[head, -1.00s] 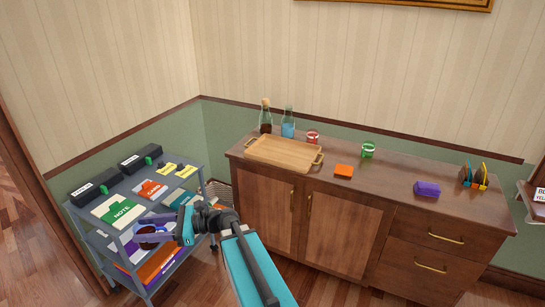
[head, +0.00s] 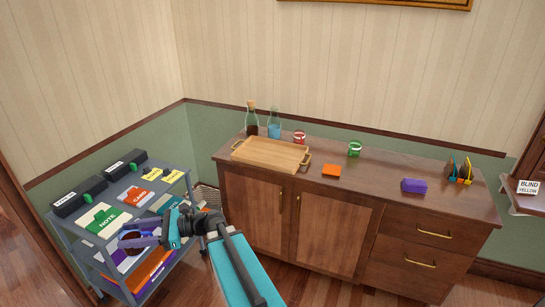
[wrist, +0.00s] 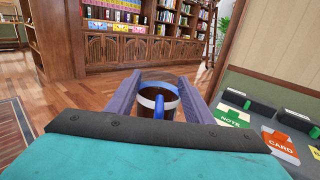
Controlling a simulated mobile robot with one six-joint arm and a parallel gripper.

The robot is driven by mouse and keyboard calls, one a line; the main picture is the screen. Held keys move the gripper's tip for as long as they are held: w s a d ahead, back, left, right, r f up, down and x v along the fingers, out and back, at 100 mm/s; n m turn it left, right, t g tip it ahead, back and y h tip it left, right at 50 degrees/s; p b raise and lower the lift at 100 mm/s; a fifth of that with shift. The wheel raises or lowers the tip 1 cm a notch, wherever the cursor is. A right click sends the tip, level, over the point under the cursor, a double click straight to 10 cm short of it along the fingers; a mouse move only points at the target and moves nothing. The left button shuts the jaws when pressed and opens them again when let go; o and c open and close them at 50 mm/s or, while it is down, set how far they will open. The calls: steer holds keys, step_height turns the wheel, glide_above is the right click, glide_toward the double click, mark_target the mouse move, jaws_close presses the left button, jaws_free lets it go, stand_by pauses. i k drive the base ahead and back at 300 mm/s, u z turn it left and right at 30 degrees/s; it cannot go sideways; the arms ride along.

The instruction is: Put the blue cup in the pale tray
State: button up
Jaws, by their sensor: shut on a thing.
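My gripper (head: 137,241) is shut on the blue cup (wrist: 158,107), out in front of the grey cart's near side. In the wrist view the cup sits upright between the two fingers, with a blue handle, a white band and dark contents. In the head view it is small and partly hidden by the fingers. The pale tray (head: 272,154), wooden with a handle at each end, lies on the left part of the cabinet top, up and right of my gripper. Its floor looks empty.
The cart (head: 75,222) carries folders and dark boxes.

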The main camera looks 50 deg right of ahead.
mark_target(271, 161)
steer(key=i, duration=0.95)
steer(key=u, duration=0.05)
